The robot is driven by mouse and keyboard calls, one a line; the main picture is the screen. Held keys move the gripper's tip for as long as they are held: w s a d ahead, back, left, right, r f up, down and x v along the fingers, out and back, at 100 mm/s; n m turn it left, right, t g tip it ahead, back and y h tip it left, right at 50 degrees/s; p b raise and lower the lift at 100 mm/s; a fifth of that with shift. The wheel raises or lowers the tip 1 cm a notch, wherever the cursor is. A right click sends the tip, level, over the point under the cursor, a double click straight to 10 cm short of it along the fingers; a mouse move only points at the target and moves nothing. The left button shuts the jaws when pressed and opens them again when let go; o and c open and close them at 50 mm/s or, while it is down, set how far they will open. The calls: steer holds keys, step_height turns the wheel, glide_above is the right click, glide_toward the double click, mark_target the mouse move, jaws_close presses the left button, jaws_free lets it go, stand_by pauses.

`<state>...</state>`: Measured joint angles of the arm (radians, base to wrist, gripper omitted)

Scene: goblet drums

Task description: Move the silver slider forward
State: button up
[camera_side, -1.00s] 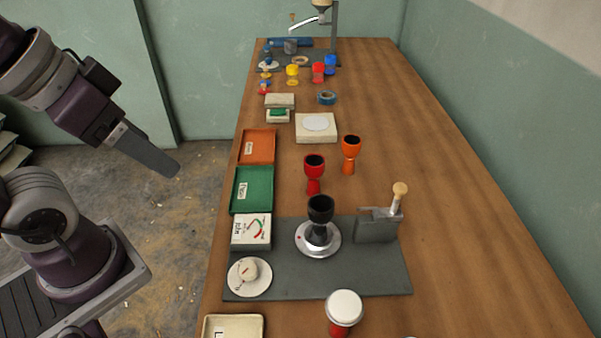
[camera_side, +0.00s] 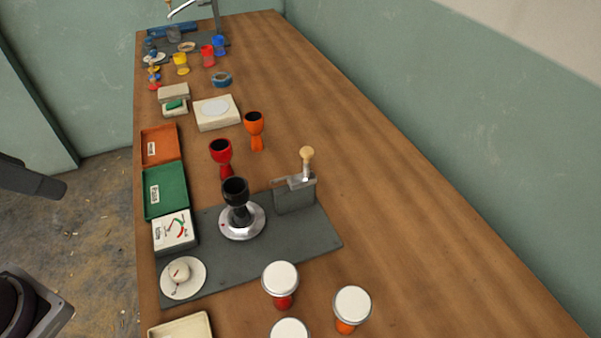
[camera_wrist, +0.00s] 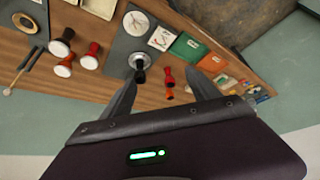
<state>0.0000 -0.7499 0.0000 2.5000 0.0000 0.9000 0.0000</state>
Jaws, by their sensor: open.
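A grey upright block (camera_side: 296,198) stands on the dark grey mat (camera_side: 290,255). A pale wooden knob (camera_side: 307,154) on a short silver stem rises from its top; this may be the silver slider, but its detail is too small to tell. My gripper (camera_wrist: 163,76) is open and empty in the wrist view, its two fingers spread apart. In the side view only a dark part of my arm shows at the left edge, off the table and well away from the block. I cannot make out the block in the wrist view.
A black goblet drum (camera_side: 237,195) stands on a silver disc left of the block. Red (camera_side: 222,155) and orange (camera_side: 254,128) goblets stand behind. Several white-topped drums (camera_side: 280,280) stand in front. Green (camera_side: 166,192) and orange trays line the left edge. The table's right side is clear.

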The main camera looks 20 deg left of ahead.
stand_by(0.4)
steer(key=shift+c, duration=0.9)
steer(key=shift+w+d, duration=0.25)
steer(key=c, duration=0.3)
steer(key=w+d+n+g+h, duration=0.1)
steer(key=w+d, duration=0.1)
steer(key=w+d+n+g+h, duration=0.1)
steer(key=w+d+g, duration=0.1)
steer(key=w, duration=0.1)
steer(key=w+d+n+g+h, duration=0.1)
steer(key=w+d, duration=0.2)
steer(key=shift+w+d+g, duration=0.1)
steer(key=shift+g, duration=0.2)
steer(key=shift+c, duration=0.5)
steer(key=w+d+f+n+g+h, duration=0.2)
steer(key=w+d+f+n+h, duration=0.25)
steer(key=w, duration=0.35)
steer(key=w+d+f+n+g+h, duration=0.25)
steer(key=w+d+h, duration=0.2)
steer(key=w, duration=0.35)
steer(key=w+d+f+n+t+h, duration=0.1)
steer(key=w+f+n+t+h, duration=0.2)
steer(key=w+f+n+h, duration=0.5)
steer(key=w+d+f+y, duration=0.2)
steer(key=d+f, duration=0.1)
steer(key=d, duration=0.4)
